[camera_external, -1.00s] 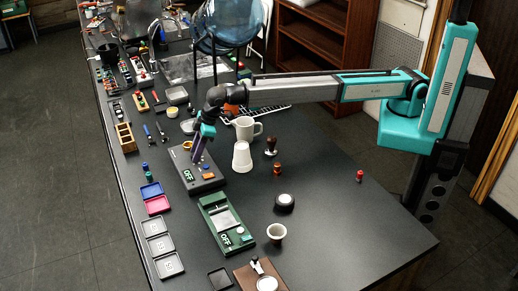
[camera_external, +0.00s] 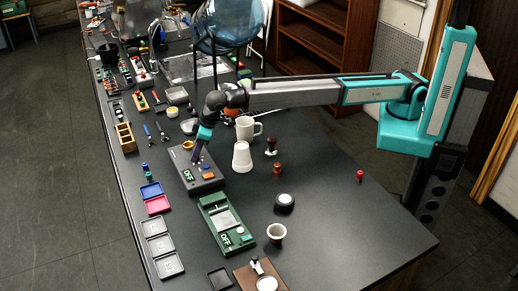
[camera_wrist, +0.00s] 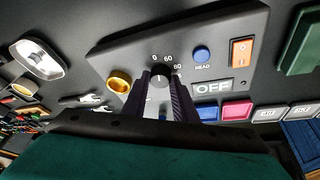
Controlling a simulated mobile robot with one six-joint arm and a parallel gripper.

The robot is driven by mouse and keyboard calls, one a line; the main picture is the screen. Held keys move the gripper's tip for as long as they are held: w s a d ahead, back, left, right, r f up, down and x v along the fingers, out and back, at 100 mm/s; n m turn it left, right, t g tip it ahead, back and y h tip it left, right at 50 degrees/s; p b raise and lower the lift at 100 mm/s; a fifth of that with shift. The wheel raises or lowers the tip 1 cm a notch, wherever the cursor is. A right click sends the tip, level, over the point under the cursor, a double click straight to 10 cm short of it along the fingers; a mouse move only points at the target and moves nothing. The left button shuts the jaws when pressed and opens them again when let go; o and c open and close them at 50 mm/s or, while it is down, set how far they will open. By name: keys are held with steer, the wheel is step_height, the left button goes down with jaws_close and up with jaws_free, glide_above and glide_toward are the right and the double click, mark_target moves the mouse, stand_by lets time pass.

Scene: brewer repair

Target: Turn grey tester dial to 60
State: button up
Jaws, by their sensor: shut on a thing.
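The grey tester (camera_external: 207,182) lies flat on the dark table, left of the white cups, its display reading OFF. In the wrist view its panel (camera_wrist: 125,48) carries a dark round dial (camera_wrist: 160,73) with the marks 0, 60 and 80 around its upper side. My gripper (camera_wrist: 161,82) is shut on the dial, one finger on each side; it comes down from above onto the tester in the external view (camera_external: 194,161). The fingers hide the dial's sides, and I cannot tell exactly which mark its pointer meets.
On the tester beside the dial are a blue HEAD button (camera_wrist: 202,54), an orange switch (camera_wrist: 241,51) and a gold ring (camera_wrist: 119,81). A green device (camera_external: 227,222) lies nearer the front.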

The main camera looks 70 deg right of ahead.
steer(key=shift+m+h, duration=0.3)
steer(key=shift+m, duration=0.7)
steer(key=shift+a+r+m+h+p, duration=0.1)
steer(key=shift+m+h+p, duration=0.2)
steer(key=shift+m+p, duration=0.35)
steer(key=m+p, duration=0.1)
steer(key=p, duration=0.6)
steer(key=shift+r+h, duration=0.1)
steer(key=shift+h, duration=0.2)
steer(key=shift+f+m+p, duration=0.2)
steer(key=shift+m+p, duration=0.15)
steer(key=shift+p, duration=0.95)
steer(key=o, duration=1)
steer(key=shift+o, duration=0.2)
